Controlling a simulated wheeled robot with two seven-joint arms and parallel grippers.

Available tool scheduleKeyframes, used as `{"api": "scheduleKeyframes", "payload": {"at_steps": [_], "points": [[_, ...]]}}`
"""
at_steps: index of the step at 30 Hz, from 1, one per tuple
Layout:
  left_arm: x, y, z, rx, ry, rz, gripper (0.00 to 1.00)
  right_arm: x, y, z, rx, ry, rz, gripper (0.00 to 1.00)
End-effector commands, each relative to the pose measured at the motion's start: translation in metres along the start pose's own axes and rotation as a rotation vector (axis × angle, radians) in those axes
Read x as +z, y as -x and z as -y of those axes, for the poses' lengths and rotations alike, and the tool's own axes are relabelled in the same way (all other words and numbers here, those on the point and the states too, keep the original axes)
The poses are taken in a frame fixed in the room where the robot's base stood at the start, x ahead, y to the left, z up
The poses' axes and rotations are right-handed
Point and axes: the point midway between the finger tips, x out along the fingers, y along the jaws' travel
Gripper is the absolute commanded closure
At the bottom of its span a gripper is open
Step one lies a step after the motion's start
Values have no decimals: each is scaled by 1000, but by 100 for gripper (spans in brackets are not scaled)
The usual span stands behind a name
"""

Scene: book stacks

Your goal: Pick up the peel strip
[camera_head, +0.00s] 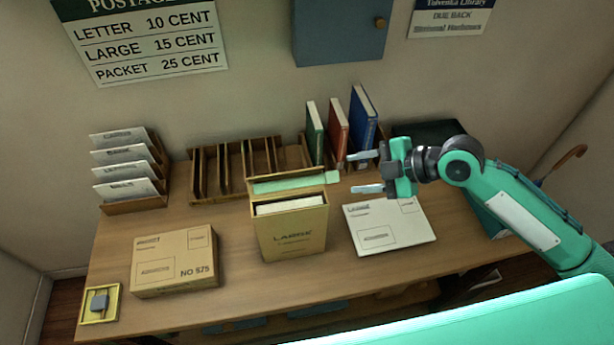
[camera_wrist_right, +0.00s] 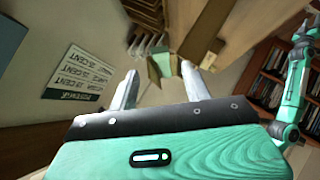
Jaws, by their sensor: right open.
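The peel strip (camera_head: 290,184) is a pale green band along the raised flap of an open brown box marked LARGE (camera_head: 292,238). Its loose tab (camera_head: 332,177) sticks out past the flap's right end. In the right wrist view, the strip (camera_wrist_right: 160,50) shows small and pale green beyond the fingers. My right gripper (camera_head: 352,173) is open and empty, just right of the tab, its fingers pointing left toward it. The fingers also show in the right wrist view (camera_wrist_right: 160,68). No contact with the tab is visible.
A white LARGE packet (camera_head: 390,228) lies below my right gripper. Upright books (camera_head: 337,130) and a wooden slotted rack (camera_head: 205,175) stand behind. A letter rack (camera_head: 137,206), a brown parcel (camera_head: 175,262) and a yellow tray (camera_head: 86,316) are at left.

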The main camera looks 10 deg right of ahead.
Motion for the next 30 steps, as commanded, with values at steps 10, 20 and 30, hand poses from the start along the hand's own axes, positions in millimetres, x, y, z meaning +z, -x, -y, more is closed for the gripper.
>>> {"api": "scheduleKeyframes", "payload": {"at_steps": [10,20,30], "points": [[-2,19,2,-1,0,-1,64,-3,-21,-2,0,-4,-3,51],[-4,32,2,-1,0,-1,64,-1,-52,1,0,-2,-1,51],[-4,32,2,-2,0,-2,64,0,-54,2,0,0,1,61]]}}
